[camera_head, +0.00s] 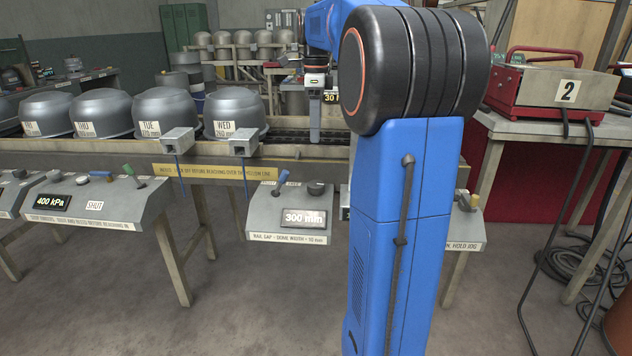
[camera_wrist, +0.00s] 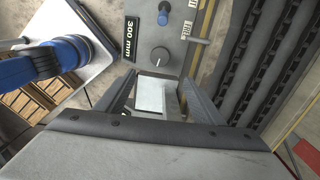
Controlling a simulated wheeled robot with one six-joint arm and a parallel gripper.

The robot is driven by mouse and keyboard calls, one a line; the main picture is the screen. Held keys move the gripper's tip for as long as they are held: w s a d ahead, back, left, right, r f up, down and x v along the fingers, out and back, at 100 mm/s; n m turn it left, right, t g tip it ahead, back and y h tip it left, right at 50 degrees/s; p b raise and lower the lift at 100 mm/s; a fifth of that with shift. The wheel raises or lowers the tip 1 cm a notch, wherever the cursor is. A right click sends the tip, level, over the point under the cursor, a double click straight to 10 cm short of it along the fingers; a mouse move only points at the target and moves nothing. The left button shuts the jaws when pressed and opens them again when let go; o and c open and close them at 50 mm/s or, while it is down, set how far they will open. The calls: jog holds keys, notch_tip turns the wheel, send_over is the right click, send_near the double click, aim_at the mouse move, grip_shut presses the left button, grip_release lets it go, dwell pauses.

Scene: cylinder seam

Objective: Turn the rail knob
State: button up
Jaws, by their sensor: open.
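The rail knob (camera_head: 316,187) is a small dark round knob on the grey rail gap panel (camera_head: 262,214), right of a blue lever (camera_head: 283,178) and above the "300 mm" display (camera_head: 304,218). In the wrist view the knob (camera_wrist: 160,56) shows with a pale pointer mark, just beyond my fingertips. My gripper (camera_head: 314,136) hangs above and behind the panel in the head view. In the wrist view my gripper (camera_wrist: 158,78) is open, its fingers apart and not around the knob. A pale square patch (camera_wrist: 150,95) shows between the fingers; I cannot tell what it is.
Labelled grey domes (camera_head: 103,112) stand in a row behind the panel, left of my arm. Grey blocks (camera_head: 243,145) sit on the rail near a yellow warning strip (camera_head: 190,171). A 400 kPa panel (camera_head: 95,200) stands at left. A dark conveyor (camera_wrist: 255,60) lies right in the wrist view.

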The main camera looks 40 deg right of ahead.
aim_at(316, 183)
notch_tip(316, 183, down, 17)
jog(key=shift+f, duration=0.15)
dwell(0.5)
jog(key=shift+c, duration=0.6)
jog(key=c, duration=0.9)
